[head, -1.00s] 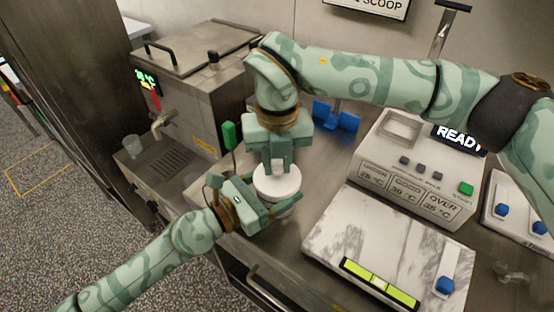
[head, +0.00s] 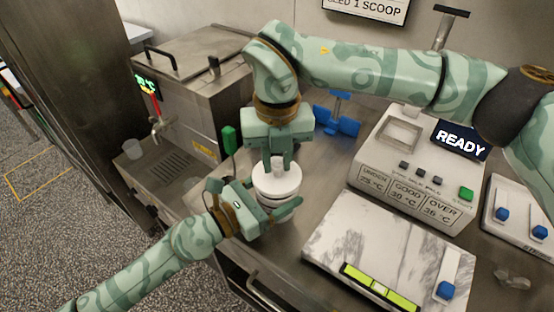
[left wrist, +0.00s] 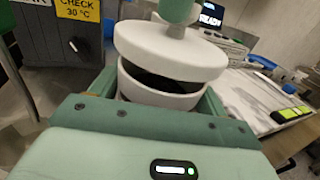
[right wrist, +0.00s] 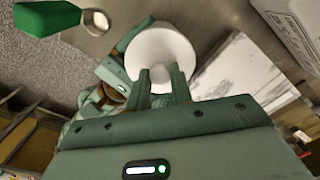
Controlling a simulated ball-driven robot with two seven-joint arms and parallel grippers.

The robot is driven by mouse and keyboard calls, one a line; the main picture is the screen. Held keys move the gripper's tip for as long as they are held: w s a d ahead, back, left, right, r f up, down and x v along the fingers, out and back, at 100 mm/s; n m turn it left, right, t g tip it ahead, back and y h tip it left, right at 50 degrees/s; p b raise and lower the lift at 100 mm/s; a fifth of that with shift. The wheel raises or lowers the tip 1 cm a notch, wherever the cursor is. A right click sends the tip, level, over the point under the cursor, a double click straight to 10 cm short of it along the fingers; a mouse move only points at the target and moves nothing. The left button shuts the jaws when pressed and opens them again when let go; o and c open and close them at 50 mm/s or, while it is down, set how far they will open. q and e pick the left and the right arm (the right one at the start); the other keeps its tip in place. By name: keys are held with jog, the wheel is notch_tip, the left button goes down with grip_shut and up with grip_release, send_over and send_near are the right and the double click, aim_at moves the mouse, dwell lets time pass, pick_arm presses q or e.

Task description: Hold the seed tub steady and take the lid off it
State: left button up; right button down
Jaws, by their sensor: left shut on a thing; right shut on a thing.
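The white seed tub (head: 270,203) stands on the steel counter; the left wrist view also shows its rim (left wrist: 150,92). My left gripper (head: 264,207) is shut around the tub's sides. The round white lid (head: 278,184) is above the tub, slightly tilted. A dark gap shows between lid (left wrist: 165,52) and rim in the left wrist view. My right gripper (head: 279,166) points down from above and is shut on the lid's knob, which shows between its fingers in the right wrist view (right wrist: 161,74). The inside of the tub is mostly hidden.
A steel machine with a tap (head: 156,130) stands at the left. A marble slab (head: 385,245) and a READY display unit (head: 415,170) are at the right. Some counter is free between tub and slab.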

aim_at(277, 164)
jog(key=shift+r, duration=2)
pick_arm(q)
jog(key=o, duration=1.5)
jog(key=shift+c, duration=0.2)
